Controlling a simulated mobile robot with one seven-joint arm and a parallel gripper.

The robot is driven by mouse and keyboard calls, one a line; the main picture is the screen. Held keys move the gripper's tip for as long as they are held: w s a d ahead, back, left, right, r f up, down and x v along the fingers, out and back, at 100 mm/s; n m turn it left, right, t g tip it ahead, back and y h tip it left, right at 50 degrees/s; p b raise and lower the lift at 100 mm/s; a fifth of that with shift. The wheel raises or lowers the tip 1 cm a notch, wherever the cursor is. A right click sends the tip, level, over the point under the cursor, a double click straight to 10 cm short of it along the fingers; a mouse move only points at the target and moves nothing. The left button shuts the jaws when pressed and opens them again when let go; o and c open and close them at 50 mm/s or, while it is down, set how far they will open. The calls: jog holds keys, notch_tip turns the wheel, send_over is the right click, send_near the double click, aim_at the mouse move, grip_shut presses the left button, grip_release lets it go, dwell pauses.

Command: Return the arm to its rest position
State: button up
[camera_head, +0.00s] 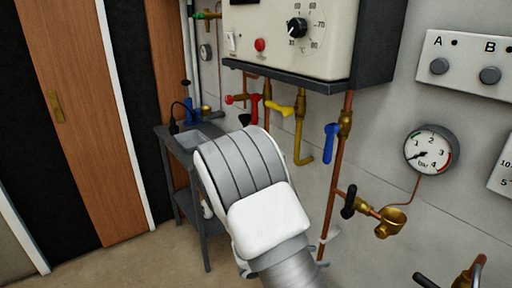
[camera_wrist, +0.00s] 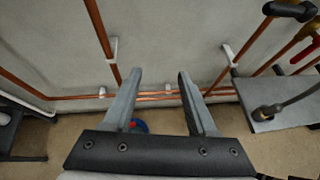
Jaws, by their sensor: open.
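My gripper (camera_wrist: 160,78) shows in the wrist view with its two grey fingers spread apart and nothing between them. Beyond the fingers are a grey wall, copper pipes and the floor. In the head view my white and grey arm fills the lower middle, in front of the wall with the pipes. The gripper itself cannot be seen in that view.
A white boiler (camera_head: 278,45) hangs above coloured valve handles, including a blue lever (camera_head: 330,143). A pressure gauge (camera_head: 431,150) and brass drain cup (camera_head: 391,221) are at right. A grey bench (camera_head: 174,150) stands behind my arm. Floor is clear at left.

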jog(key=s+d+r+m+g+y, duration=0.3)
jog(key=s+r+m+g+y, duration=0.15)
jog(key=s+r+m, duration=0.85)
jog(key=s+a+r+m+t+y, duration=0.2)
jog(key=s+r+m+y, duration=0.1)
jog(key=s+r+m, duration=0.1)
jog(key=s+a+r+m+t+y, duration=0.2)
jog(key=s+r+m, duration=0.3)
jog(key=r, duration=0.3)
jog(key=shift+a+r+m+y+p, duration=0.35)
jog(key=shift+a+m+y, duration=0.25)
jog(key=shift+m+y, duration=0.1)
